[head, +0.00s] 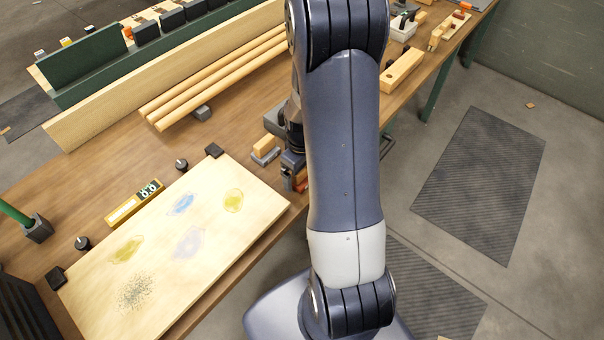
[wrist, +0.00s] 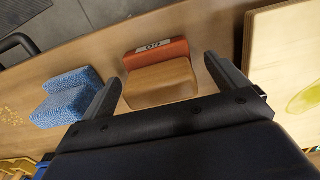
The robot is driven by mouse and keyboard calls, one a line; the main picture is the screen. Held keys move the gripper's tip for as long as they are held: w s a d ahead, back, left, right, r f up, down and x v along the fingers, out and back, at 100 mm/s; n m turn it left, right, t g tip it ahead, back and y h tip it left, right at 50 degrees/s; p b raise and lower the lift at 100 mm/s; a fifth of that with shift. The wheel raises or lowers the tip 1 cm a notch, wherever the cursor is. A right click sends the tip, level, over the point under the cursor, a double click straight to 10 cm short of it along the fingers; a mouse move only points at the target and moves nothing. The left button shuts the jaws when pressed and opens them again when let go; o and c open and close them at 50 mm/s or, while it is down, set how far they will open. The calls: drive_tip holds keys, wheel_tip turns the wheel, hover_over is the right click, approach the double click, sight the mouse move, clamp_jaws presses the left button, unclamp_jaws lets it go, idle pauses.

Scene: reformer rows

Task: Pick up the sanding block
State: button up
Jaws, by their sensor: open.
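The sanding block (wrist: 160,82) shows in the wrist view as a wooden block with an orange-red layer along its far side, which carries a small white label marked with digits. It lies on the wooden bench, between the two fingers of my gripper (wrist: 163,70) as seen in the picture. The fingers are apart, with visible room on both sides of the block, and hold nothing. In the head view my gripper (head: 291,178) is low over the bench near its front edge, partly hidden by my arm. Only a bit of the orange-red layer (head: 303,186) shows there.
A blue textured piece (wrist: 68,98) lies left of the block in the wrist view. A wooden block on a grey base (head: 265,152) sits close to my gripper in the head view. A stained pale board (head: 212,258) lies at left. Dowels (head: 215,80) lie behind.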

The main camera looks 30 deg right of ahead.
drive_tip(key=c, duration=1.1)
drive_tip(key=shift+r, duration=0.15)
wheel_tip(320, 180, up, 10)
drive_tip(key=shift+f+b, duration=0.1)
drive_tip(key=shift+b, duration=0.25)
